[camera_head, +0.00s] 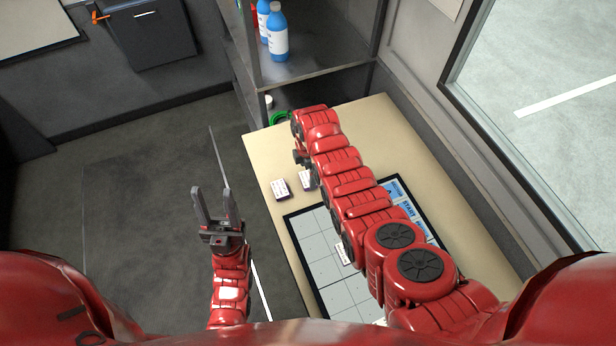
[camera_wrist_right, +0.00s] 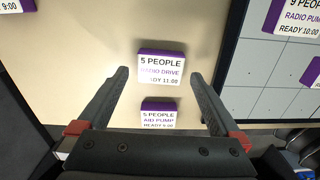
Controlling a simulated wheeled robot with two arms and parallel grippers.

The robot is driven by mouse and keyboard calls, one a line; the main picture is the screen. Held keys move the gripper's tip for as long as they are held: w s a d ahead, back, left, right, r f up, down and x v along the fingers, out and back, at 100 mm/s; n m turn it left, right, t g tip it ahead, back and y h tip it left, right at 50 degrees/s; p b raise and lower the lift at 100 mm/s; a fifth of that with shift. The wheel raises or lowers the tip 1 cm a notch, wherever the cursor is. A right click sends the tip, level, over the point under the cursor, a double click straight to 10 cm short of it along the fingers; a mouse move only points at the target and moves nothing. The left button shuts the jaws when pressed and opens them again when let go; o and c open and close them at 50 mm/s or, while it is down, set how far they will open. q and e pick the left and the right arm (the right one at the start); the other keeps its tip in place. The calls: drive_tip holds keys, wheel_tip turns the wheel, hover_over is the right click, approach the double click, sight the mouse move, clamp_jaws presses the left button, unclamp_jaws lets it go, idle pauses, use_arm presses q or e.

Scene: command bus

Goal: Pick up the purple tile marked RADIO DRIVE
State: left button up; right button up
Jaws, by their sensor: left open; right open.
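The purple-edged white tile marked 5 PEOPLE, RADIO DRIVE (camera_wrist_right: 161,70) lies on the beige table in the right wrist view. My right gripper (camera_wrist_right: 158,76) is open, with its fingertips on either side of this tile in the picture; I see no contact. A second tile marked AID PUMP (camera_wrist_right: 158,116) lies between the fingers, closer to the palm. In the head view two small tiles, one at the left (camera_head: 280,189) and one beside my right arm (camera_head: 306,180), are too small to read. My left gripper (camera_head: 213,192) is open and empty, left of the table.
A dark-framed gridded board (camera_head: 322,255) lies on the table (camera_head: 372,130), partly hidden by my right arm. It bears a RADIO PUMP tile (camera_wrist_right: 298,20) in the right wrist view. Another tile (camera_wrist_right: 14,5) is at the upper left. A shelf with blue bottles (camera_head: 277,35) stands behind the table.

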drive_tip(key=shift+f+b, duration=0.5)
drive_tip(key=shift+f, duration=0.75)
drive_tip(key=shift+c, duration=0.3)
drive_tip(key=c, duration=1.2)
drive_tip(key=shift+r, duration=0.3)
